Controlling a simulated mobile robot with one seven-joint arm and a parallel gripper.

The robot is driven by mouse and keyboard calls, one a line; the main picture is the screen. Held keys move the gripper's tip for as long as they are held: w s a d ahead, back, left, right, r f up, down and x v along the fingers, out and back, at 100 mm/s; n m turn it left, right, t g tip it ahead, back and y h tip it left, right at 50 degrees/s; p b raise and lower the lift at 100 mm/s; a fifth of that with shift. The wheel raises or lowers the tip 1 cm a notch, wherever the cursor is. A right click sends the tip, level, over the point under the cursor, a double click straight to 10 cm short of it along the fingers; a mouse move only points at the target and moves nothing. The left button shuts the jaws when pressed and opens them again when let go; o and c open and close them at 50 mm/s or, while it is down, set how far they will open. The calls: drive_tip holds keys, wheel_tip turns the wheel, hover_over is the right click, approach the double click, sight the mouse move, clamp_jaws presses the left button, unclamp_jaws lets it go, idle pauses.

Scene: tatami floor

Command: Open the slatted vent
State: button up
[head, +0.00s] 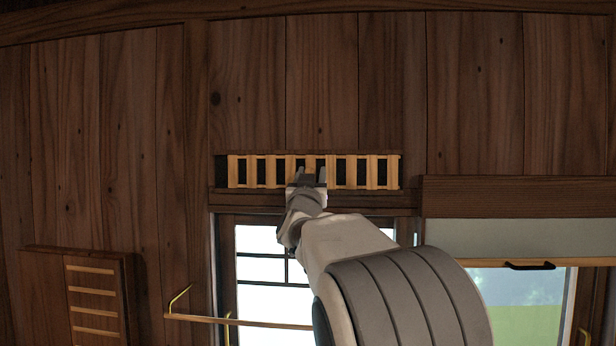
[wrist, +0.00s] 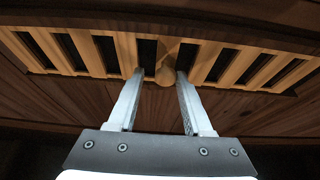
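The slatted vent (head: 372,172) is a long row of pale upright wooden slats with dark gaps, set in the dark wall above the window. A dark strip shows at its left end in the head view. In the wrist view the slats (wrist: 125,52) run across the top, and a round wooden knob (wrist: 166,75) sticks out near the middle. My gripper (head: 307,174) is raised to the vent's lower middle. In the wrist view its fingers (wrist: 160,76) are apart, with the knob between their tips. I cannot tell whether either finger touches it. My arm hides the knob in the head view.
A bright window (head: 262,270) is below the vent. A rolled blind (head: 520,240) with a dark handle is at the right. A thin rail (head: 240,321) on brass brackets crosses below, and a slatted wooden panel (head: 92,292) is at the lower left.

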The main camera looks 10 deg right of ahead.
drive_tip(key=shift+o, duration=0.5)
drive_tip(key=shift+a, duration=0.1)
drive_tip(key=b+v, duration=0.5)
drive_tip(key=v, duration=1.2)
drive_tip(key=shift+s, duration=0.2)
drive_tip(key=shift+f, duration=0.1)
